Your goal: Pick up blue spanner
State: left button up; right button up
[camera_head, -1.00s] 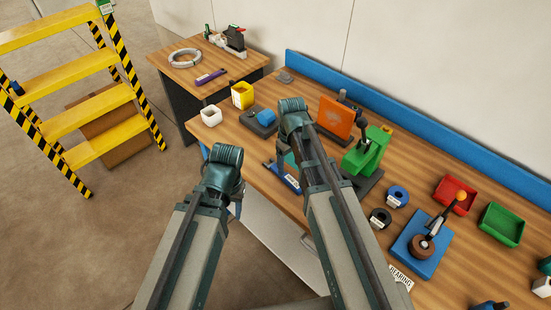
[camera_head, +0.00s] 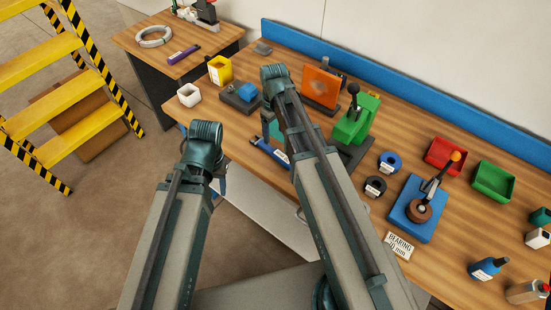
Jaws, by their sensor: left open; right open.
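A long blue tool with a white label, which looks like the blue spanner (camera_head: 268,151), lies near the front edge of the wooden bench, just left of my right arm. Part of it is hidden by that arm. My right gripper (camera_head: 268,127) shows only as a teal part beside the arm, close to the blue tool; its fingers are mostly hidden. My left gripper (camera_head: 221,184) is partly hidden below its arm's bend, off the front edge of the bench. Both are open, and I see nothing held.
The wooden bench (camera_head: 330,125) holds a yellow bin (camera_head: 219,70), a white bin (camera_head: 188,95), a green press (camera_head: 352,122), a blue-based lever tool (camera_head: 415,213), a red tray (camera_head: 446,154) and a green tray (camera_head: 493,181). Yellow steps (camera_head: 62,100) stand at the left.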

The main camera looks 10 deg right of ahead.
jog(key=b, duration=0.3)
send_over(275, 151)
jog(key=f, duration=0.4)
jog(key=shift+w+f, duration=0.2)
jog(key=shift+w, duration=0.2)
jog(key=f+b, duration=0.5)
jog(key=shift+s+d+f, duration=0.1)
jog(key=shift+s, duration=0.3)
grip_shut()
dwell(0.5)
